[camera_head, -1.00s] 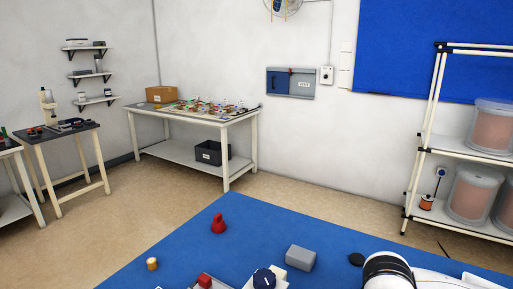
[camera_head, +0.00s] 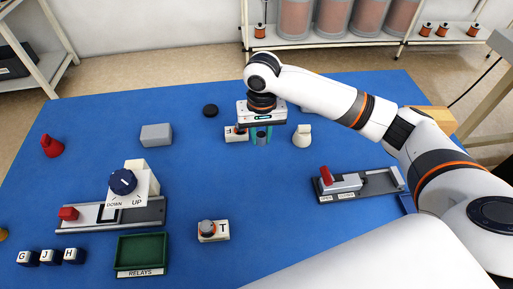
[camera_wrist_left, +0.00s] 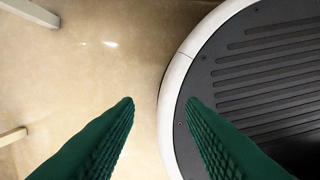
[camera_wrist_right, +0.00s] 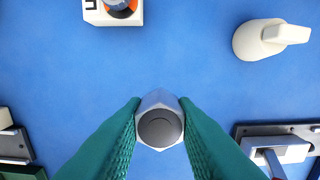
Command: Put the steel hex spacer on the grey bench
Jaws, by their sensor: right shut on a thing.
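The steel hex spacer (camera_wrist_right: 159,125) is between the two green fingers of my right gripper (camera_wrist_right: 159,106), its round dark end facing the wrist camera. In the head view the right gripper (camera_head: 261,133) points down over the blue table top (camera_head: 210,172), with the spacer (camera_head: 262,140) between its fingertips. I cannot tell whether the spacer touches the table. My left gripper (camera_wrist_left: 160,102) is open and empty over the floor and a round dark base. A grey-topped bench (camera_head: 502,42) shows partly at the right edge of the head view; I cannot tell whether it is the bench named.
A switch block (camera_head: 236,134) and a cream knob (camera_head: 302,136) stand close to the right gripper.

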